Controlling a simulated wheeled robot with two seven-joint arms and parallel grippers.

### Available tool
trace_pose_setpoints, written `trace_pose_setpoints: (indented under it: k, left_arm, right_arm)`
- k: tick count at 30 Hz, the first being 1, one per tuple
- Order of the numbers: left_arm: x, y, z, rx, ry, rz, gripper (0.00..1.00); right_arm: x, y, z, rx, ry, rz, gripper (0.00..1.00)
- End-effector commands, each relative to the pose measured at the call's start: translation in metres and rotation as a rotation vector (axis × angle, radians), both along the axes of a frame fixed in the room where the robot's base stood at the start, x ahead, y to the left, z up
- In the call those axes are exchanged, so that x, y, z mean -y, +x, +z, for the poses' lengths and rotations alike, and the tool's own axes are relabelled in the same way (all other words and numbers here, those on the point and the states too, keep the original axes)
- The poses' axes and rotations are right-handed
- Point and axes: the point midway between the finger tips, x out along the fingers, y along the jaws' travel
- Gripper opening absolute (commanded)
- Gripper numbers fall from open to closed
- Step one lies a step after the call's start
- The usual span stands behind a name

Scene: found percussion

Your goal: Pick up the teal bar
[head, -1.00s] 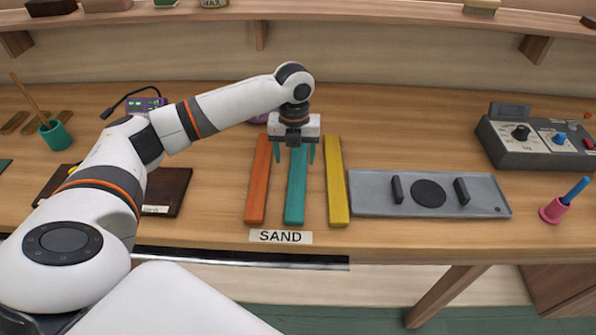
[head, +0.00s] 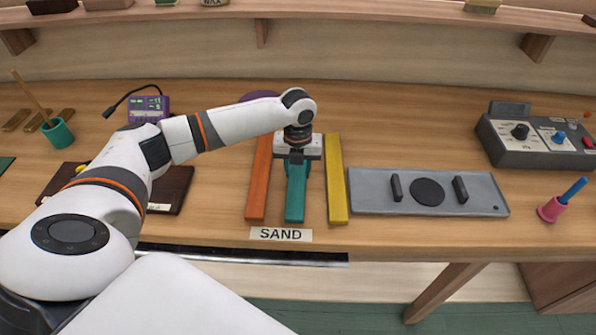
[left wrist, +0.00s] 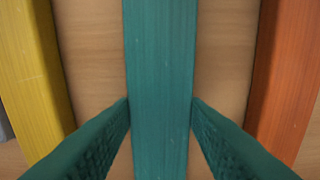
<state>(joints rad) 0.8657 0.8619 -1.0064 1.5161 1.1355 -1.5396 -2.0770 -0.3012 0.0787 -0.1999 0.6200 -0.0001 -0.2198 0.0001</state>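The teal bar (head: 295,205) lies on the bench between an orange bar (head: 258,185) and a yellow bar (head: 337,185). My left gripper (head: 297,172) is down over the far half of the teal bar. In the left wrist view the teal bar (left wrist: 160,60) runs up the middle. The two teal fingers (left wrist: 160,104) stand on either side of it, with their tips against its edges and no gap showing. The gripper looks shut on the bar, which appears to rest on the bench. My right gripper is not in view.
A SAND label (head: 281,234) is at the bench's front edge. A grey metal plate (head: 375,205) with black parts lies right of the yellow bar. Further right stand a grey control box (head: 500,155) and a pink cup (head: 550,210). A dark board (head: 172,188) lies left, under my arm.

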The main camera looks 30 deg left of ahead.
Motion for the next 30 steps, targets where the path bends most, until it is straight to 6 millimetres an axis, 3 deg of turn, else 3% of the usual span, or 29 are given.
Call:
trace_pose_setpoints:
  k: [2,11,24,30]
  left_arm:
    - [0.0,0.0,0.0,0.0,0.0,0.0,0.13]
    - [0.0,0.001,0.006,0.003,-0.001,0.0,0.13]
    - [0.0,0.001,0.084,0.005,-0.002,0.001,0.13]
    - [0.008,-0.003,0.1,0.005,0.002,0.109,0.13]
  right_arm:
    - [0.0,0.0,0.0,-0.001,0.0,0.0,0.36]
    - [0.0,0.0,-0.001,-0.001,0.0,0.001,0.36]
    - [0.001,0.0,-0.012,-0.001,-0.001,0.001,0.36]
    - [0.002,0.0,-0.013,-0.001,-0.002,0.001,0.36]
